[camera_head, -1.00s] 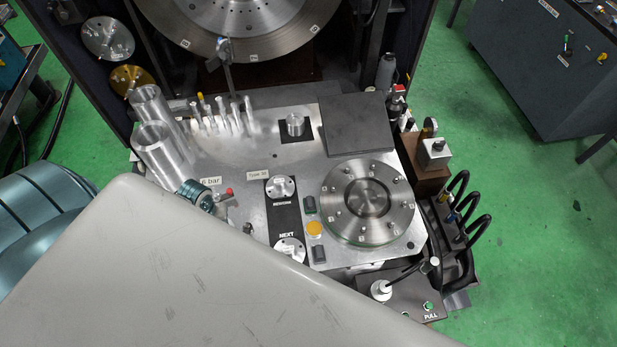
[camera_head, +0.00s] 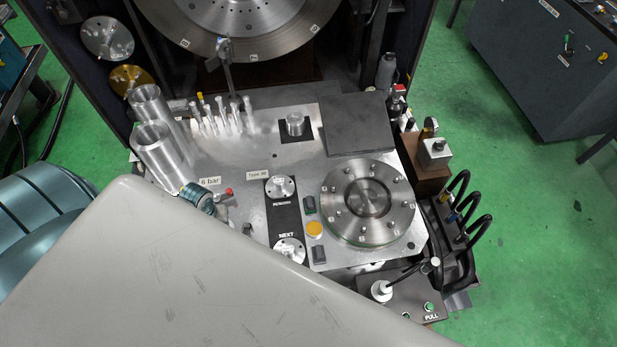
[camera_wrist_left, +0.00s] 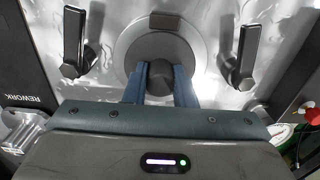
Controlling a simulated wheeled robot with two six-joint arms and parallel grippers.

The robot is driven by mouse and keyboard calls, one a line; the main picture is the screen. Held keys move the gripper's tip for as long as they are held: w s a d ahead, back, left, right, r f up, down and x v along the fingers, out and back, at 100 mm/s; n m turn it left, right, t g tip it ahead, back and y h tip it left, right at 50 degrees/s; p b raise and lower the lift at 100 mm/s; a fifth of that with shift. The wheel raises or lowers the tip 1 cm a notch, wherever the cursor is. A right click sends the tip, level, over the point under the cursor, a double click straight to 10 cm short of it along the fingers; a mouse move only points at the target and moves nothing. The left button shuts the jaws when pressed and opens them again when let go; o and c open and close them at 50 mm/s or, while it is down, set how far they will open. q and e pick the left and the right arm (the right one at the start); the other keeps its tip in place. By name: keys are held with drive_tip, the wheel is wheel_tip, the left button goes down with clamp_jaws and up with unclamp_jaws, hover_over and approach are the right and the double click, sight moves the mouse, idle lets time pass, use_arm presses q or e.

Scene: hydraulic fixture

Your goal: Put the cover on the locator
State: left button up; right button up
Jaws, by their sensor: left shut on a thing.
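In the left wrist view the cover (camera_wrist_left: 133,50) is a grey disc with a dark round knob (camera_wrist_left: 158,78). My left gripper (camera_wrist_left: 159,84) is shut on this knob. A wider pale round part (camera_wrist_left: 202,40), seemingly the locator, shows around and below the disc on a bright metal plate. I cannot tell whether the disc touches it or hangs just above. In the head view my large grey arm link hides the left gripper and the cover. My right gripper is in neither view.
Two dark clamp levers, left (camera_wrist_left: 75,42) and right (camera_wrist_left: 246,57), stand beside the disc. In the head view the plate also carries a round bolted steel flange (camera_head: 340,222), two upright metal tubes (camera_head: 160,150), several slim pins (camera_head: 222,118) and a flat dark plate (camera_head: 356,125).

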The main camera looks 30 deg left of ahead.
use_arm(q)
drive_tip(key=shift+f, duration=0.1)
idle(0.4)
drive_tip(key=o, duration=1)
drive_tip(key=shift+o, duration=0.2)
wheel_tip(320, 180, up, 10)
drive_tip(key=shift+a+f+b, duration=0.1)
drive_tip(key=shift+f+b, duration=0.1)
drive_tip(key=shift+b, duration=0.45)
drive_tip(key=shift+r, duration=0.6)
